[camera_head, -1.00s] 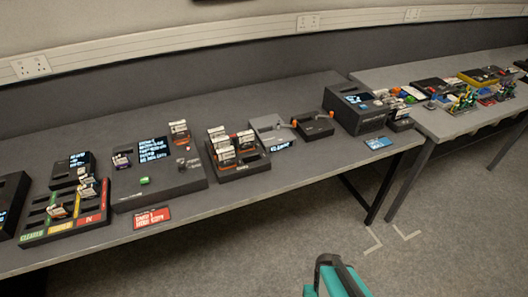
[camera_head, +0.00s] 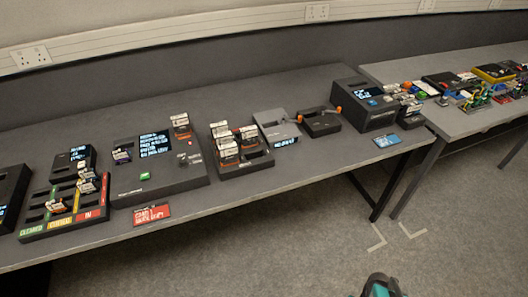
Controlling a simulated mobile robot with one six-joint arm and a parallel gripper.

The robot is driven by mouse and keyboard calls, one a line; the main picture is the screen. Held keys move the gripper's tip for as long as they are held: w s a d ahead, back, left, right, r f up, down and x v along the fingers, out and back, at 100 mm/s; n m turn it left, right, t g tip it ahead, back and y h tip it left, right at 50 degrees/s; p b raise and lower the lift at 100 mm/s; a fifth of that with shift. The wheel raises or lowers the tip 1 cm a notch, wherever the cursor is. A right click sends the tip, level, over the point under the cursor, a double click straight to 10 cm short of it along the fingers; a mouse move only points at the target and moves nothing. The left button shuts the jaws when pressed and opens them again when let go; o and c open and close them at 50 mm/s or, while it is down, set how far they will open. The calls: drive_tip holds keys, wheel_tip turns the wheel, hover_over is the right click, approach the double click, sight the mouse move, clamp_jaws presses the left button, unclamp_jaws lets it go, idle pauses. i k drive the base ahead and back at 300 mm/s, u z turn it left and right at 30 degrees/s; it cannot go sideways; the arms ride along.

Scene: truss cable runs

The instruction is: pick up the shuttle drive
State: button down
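Several small drive-like blocks with white labels are in view, and I cannot tell which is the shuttle drive. A group stands in a black slotted rack (camera_head: 246,167) near the middle of the long table. One labelled block (camera_head: 181,125) stands at the back of the large black console (camera_head: 160,183), and another (camera_head: 122,155) is at its left. More labelled blocks (camera_head: 88,182) stand in the sorting tray (camera_head: 66,226) with green, yellow and red strips. A teal and dark part of my arm (camera_head: 381,287) shows at the bottom edge. My gripper's fingers are not visible.
A red sign (camera_head: 151,215) lies at the long table's front edge. A grey unit (camera_head: 277,127), a black box with orange knobs (camera_head: 319,121) and a large black device (camera_head: 365,105) stand to the right. A second table (camera_head: 470,120) is cluttered. The grey floor in front is clear.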

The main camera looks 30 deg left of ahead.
sight(180, 123)
drive_tip(key=z, duration=0.45)
drive_tip(key=k, duration=1.05)
drive_tip(key=u, duration=1.45)
drive_tip(key=i, duration=0.55)
